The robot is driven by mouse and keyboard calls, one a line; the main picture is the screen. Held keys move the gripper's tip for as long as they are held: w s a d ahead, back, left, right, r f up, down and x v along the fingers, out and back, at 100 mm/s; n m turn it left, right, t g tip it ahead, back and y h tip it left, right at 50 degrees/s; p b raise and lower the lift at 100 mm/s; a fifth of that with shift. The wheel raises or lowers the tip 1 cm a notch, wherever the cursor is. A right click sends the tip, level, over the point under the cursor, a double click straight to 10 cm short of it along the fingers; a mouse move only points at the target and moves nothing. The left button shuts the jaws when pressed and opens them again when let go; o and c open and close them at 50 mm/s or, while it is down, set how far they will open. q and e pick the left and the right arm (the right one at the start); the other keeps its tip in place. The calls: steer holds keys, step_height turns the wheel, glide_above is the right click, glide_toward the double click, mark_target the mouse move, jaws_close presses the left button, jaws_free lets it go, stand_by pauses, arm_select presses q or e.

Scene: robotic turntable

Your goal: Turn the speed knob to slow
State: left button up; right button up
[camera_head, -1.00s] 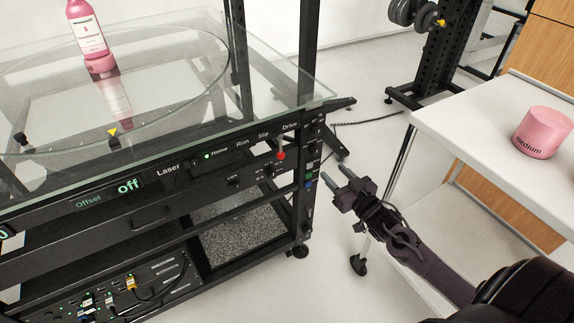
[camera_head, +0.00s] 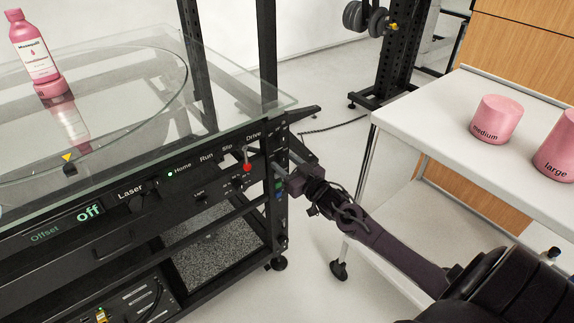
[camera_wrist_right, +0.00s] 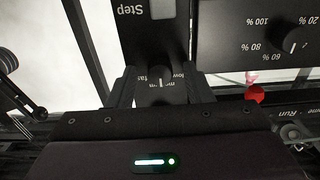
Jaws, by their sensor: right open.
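The speed knob (camera_wrist_right: 161,85) is a small dark dial with a white mark in the right wrist view. Its upside-down labels, fast, medium and slow, are partly covered, and I cannot tell which label the mark points at. My right gripper (camera_head: 281,176) is at the side of the black control rack (camera_head: 130,205) in the head view. In the right wrist view the right gripper (camera_wrist_right: 162,90) is open, with one finger on each side of the knob. I cannot tell whether the fingers touch it. My left gripper is not in view.
A red-tipped lever (camera_head: 247,167) sticks out of the rack's front close to the gripper. A percent dial (camera_wrist_right: 292,40) is on a neighbouring panel. A white table (camera_head: 430,110) with pink jars (camera_head: 496,119) is at right.

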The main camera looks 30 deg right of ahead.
steer(key=c, duration=1)
steer(key=shift+n, duration=0.3)
steer(key=n+p, duration=0.1)
steer(key=n, duration=0.2)
steer(key=n+p, duration=0.1)
steer(key=n, duration=0.3)
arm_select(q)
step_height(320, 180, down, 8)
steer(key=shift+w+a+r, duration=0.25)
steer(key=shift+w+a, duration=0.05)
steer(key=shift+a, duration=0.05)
arm_select(e)
steer(key=shift+n, duration=0.8)
